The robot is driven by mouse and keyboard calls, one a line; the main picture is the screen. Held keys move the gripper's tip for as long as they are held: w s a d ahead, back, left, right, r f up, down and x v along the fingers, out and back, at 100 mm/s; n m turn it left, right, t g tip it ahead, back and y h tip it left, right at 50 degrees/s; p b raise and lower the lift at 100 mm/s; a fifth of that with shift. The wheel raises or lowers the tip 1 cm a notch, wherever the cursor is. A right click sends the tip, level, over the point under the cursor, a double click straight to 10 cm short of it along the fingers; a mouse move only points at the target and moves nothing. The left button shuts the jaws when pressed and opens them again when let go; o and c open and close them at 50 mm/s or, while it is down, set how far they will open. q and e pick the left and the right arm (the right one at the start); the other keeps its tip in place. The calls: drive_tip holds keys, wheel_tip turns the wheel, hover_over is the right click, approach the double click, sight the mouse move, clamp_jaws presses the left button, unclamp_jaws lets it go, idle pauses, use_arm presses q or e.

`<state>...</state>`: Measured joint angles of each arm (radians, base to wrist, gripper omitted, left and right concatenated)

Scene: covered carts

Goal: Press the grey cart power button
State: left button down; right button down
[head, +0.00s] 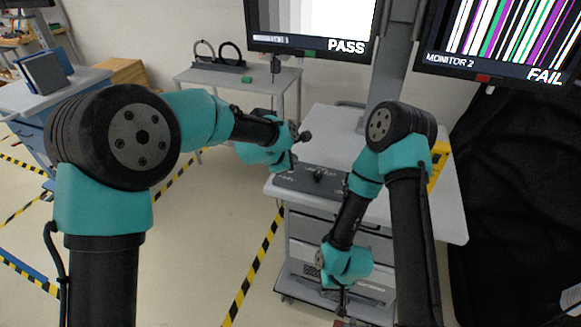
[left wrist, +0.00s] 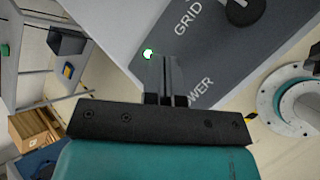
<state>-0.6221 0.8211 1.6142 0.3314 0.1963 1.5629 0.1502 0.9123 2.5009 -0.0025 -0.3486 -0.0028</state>
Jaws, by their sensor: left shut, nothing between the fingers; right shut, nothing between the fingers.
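The grey cart (head: 296,222) stands right of centre in the head view, with a dark control panel (head: 300,181) on its near top edge. In the left wrist view the panel (left wrist: 215,60) carries the words GRID and POWER, partly hidden by my fingers. A small green-lit round button (left wrist: 148,53) sits at the panel edge, just beside my left fingertips. My left gripper (left wrist: 163,60) is shut and empty; I cannot tell whether it touches the button. In the head view it is over the panel (head: 291,166). My right gripper (head: 342,304) is shut, low before the cart's front.
A dark knob (left wrist: 243,10) stands on the panel. Monitors read PASS (head: 310,28) and FAIL (head: 500,40). A black-covered shape (head: 515,180) fills the right. A table (head: 275,80) stands behind, a blue cart (head: 35,125) at left. Striped tape (head: 250,272) crosses the open floor.

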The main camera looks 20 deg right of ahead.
use_arm(q)
drive_tip(key=shift+f, duration=0.45)
drive_tip(key=shift+r, duration=0.4)
idle(0.4)
drive_tip(key=shift+r, duration=3.05)
